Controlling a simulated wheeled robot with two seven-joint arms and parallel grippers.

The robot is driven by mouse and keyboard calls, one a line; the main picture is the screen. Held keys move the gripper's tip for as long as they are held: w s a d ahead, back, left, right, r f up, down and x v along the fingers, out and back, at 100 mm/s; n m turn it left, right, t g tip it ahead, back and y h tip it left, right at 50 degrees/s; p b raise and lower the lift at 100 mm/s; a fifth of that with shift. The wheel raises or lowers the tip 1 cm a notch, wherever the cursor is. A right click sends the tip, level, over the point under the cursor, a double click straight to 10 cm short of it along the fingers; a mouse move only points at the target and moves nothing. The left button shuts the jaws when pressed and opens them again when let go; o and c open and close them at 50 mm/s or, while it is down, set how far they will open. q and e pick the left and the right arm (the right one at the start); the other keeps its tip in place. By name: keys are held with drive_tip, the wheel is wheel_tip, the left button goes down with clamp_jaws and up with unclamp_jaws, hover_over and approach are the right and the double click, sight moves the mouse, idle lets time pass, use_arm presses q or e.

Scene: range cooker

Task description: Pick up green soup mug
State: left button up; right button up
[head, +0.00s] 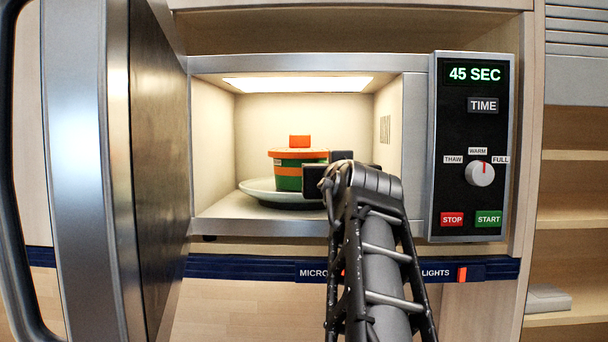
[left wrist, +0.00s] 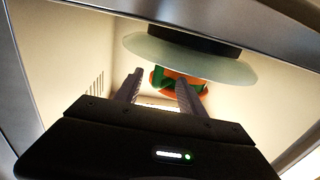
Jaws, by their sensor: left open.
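The green soup mug (head: 287,171) has orange bands and an orange lid with a square knob. It stands upright on a pale plate (head: 258,192) inside the lit microwave. My left gripper (head: 322,169) reaches into the microwave at the mug's right side and hides part of it. In the left wrist view the picture is turned over, with the plate (left wrist: 150,48) above the mug (left wrist: 197,88). There the open fingers (left wrist: 160,78) point toward the mug, which shows between and behind them. Whether they touch it cannot be told. My right gripper is not in view.
The microwave door (head: 150,170) stands open on the left. The microwave's side wall (head: 389,125) is close to the right of my gripper. A control panel (head: 467,145) reads 45 SEC. Open shelves (head: 575,213) are at the far right.

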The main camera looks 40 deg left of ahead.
use_arm(q)
drive_tip(key=shift+c, duration=0.2)
clamp_jaws()
idle(1.1)
